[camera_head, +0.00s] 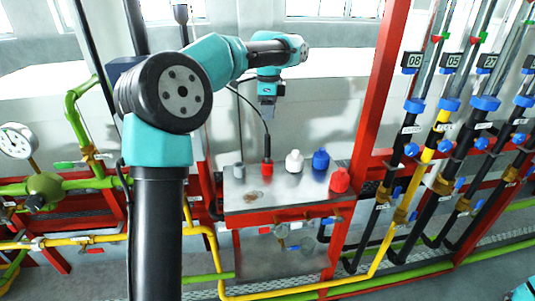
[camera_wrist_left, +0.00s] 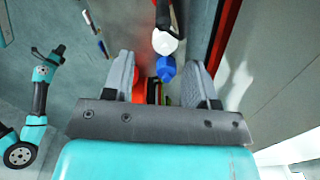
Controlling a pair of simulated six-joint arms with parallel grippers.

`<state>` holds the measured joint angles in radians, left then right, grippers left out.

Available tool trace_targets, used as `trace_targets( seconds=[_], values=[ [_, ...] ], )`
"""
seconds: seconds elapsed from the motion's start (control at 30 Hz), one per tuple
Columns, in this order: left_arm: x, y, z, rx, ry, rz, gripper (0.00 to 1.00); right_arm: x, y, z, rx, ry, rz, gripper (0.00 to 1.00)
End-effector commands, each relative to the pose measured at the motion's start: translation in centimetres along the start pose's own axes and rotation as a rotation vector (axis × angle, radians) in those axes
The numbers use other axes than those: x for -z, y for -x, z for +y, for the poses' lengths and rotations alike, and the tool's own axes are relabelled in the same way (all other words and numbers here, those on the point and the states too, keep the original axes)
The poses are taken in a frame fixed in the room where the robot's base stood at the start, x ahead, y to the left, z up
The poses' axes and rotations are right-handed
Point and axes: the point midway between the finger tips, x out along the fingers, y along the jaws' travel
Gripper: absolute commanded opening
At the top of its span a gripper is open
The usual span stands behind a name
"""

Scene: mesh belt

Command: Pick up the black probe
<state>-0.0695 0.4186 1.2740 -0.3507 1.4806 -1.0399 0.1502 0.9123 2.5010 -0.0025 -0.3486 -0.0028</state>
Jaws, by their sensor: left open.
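The black probe (camera_head: 267,146) stands upright in a red holder (camera_head: 267,168) on a metal-topped stand. A black cable curves up from its top to the left. In the left wrist view, a dark shape at the top edge, beyond the white bottle, looks like the probe (camera_wrist_left: 178,17). My left gripper (camera_head: 267,112) is above the probe, pointing down, apart from it. In the left wrist view its two grey fingers (camera_wrist_left: 160,80) are wide apart with nothing held. A teal and black arm at the left there seems to be my right arm; its jaws are too small to read.
The stand (camera_head: 235,205) also holds a grey cap (camera_head: 239,170), white bottle (camera_head: 294,161), blue bottle (camera_head: 321,159) and red bottle (camera_head: 340,180). A red post (camera_head: 374,100) and numbered pipes with valves rise at right. A gauge (camera_head: 15,141) and green pipes stand left.

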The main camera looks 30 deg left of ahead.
Motion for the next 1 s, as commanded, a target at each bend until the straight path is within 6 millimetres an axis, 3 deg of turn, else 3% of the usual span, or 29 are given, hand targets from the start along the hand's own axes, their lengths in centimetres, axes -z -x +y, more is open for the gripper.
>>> trace_targets(
  seconds=[0.3,0.77,1.0],
  values=[
    [0.0,-5.1,0.0,-0.001,0.001,0.0,0.52,0.0,0.0,0.0,0.0,0.0,0.0,0.0],
    [0.0,-6.0,0.0,0.0,0.001,0.0,0.52,0.0,0.0,0.0,0.0,0.0,0.0,0.0],
    [-0.3,-8.4,-0.3,-0.002,0.001,-0.001,0.52,0.0,0.0,0.0,0.0,0.0,0.0,0.0]
  ],
)
